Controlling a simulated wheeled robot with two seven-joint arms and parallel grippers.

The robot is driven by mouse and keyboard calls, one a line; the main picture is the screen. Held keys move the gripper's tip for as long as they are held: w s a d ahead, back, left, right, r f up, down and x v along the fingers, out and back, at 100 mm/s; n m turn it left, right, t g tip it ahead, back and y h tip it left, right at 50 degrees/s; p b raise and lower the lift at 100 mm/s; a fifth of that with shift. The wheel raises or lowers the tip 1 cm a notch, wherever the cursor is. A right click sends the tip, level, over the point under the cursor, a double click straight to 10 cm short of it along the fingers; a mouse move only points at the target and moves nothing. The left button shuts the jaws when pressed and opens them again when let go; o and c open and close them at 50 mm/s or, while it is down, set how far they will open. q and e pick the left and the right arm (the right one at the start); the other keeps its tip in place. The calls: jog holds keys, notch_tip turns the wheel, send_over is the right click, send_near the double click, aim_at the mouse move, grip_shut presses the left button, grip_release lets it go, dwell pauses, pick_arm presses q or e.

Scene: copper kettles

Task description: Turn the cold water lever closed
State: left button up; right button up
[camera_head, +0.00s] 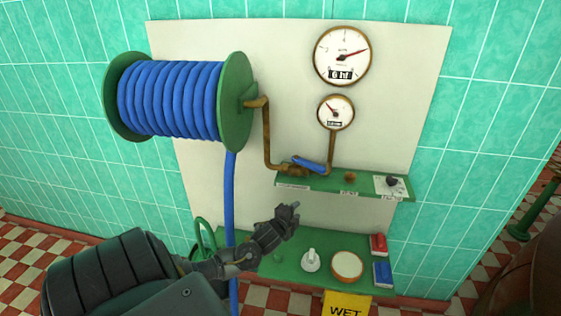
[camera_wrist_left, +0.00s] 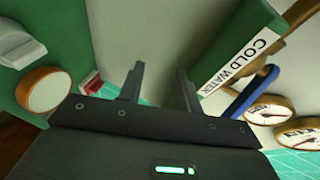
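The cold water lever (camera_head: 309,163) is a blue handle on a brass valve (camera_head: 293,169) at the left end of the upper green shelf. It lies nearly level, its right end slightly lower. In the left wrist view the blue lever (camera_wrist_left: 252,92) shows right of the fingers, beyond the shelf edge with the COLD WATER label (camera_wrist_left: 238,62). My left gripper (camera_head: 294,208) is below and in front of the shelf, apart from the lever. In the wrist view its two fingers (camera_wrist_left: 160,84) are spread with nothing between them. My right gripper is not in view.
A blue hose reel (camera_head: 170,100) hangs at the upper left, its hose running down behind my left arm. Two gauges (camera_head: 342,56) (camera_head: 335,112) are above the valve. The lower green shelf (camera_head: 325,240) holds a white knobbed item (camera_head: 311,261), a round tin (camera_head: 347,265) and red and blue boxes.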

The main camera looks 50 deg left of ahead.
pick_arm(q)
jog(key=s+f+n+g, duration=0.1)
jog(key=s+f, duration=0.1)
jog(key=f, duration=0.4)
jog(key=s+d+f+n+g, duration=0.1)
jog(key=s+f, duration=0.2)
jog(key=f, duration=0.3)
jog(key=s+d+f+n+g, duration=0.1)
jog(key=s+f, duration=0.2)
jog(key=f, duration=0.3)
jog(key=shift+g+h+p, duration=0.3)
jog(key=shift+g, duration=0.1)
jog(key=shift+s+d+f, duration=0.2)
jog(key=shift+s+f, duration=0.15)
jog(key=shift+f, duration=0.2)
